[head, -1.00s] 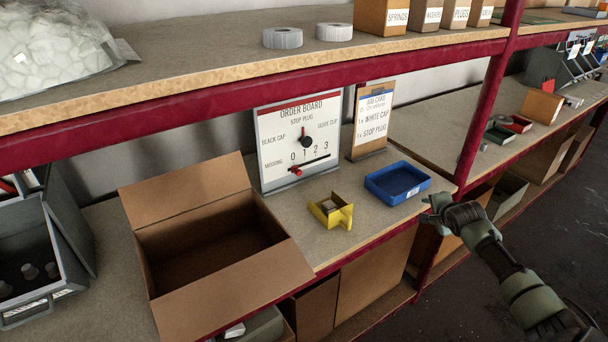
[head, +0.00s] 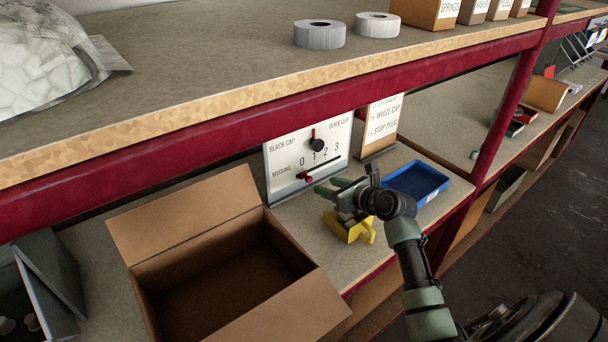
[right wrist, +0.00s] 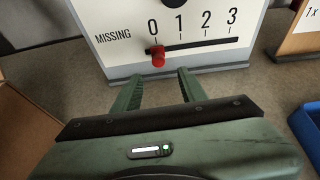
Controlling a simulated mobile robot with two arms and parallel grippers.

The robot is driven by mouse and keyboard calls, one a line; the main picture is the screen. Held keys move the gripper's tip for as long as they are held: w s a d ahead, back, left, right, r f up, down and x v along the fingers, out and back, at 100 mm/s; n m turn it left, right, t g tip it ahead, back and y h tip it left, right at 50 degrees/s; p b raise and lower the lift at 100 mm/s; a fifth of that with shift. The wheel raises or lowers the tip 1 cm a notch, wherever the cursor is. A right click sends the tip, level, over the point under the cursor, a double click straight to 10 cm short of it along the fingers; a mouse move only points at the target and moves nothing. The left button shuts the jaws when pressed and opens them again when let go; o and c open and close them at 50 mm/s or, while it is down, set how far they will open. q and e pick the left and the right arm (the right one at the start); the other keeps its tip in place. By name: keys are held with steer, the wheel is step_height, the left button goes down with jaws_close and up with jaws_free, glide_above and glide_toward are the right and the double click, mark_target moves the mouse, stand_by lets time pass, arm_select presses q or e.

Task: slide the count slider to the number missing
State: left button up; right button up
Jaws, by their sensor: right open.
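The order board (head: 284,157) stands upright at the back of the lower shelf. Its MISSING row reads 0 1 2 3 above a dark slot. The red count slider (head: 307,177) sits at the left end of the slot, at 0; it also shows in the right wrist view (right wrist: 158,56). The black dial knob (head: 316,144) is above that row. My right gripper (head: 328,187) is in front of the board, just right of the slider and apart from it. In the right wrist view its fingers (right wrist: 157,88) are open and empty, pointing at the slider. My left gripper is not in view.
A job card (head: 384,120) right of the board reads 1x white cap and 1x stop plug, partly cut off by the upper shelf. A blue tray (head: 431,182), a yellow holder (head: 357,234) and an open cardboard box (head: 172,215) stand nearby. The upper shelf edge (head: 235,125) overhangs the board.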

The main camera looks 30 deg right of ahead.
mark_target(311, 180)
steer(key=x, duration=0.6)
steer(key=shift+w+a, duration=0.1)
steer(key=shift+a, duration=0.05)
steer(key=shift+w+b, duration=0.25)
steer(key=shift+b, duration=0.05)
steer(key=shift+w, duration=0.1)
steer(key=shift+f, duration=0.1)
jaws_close()
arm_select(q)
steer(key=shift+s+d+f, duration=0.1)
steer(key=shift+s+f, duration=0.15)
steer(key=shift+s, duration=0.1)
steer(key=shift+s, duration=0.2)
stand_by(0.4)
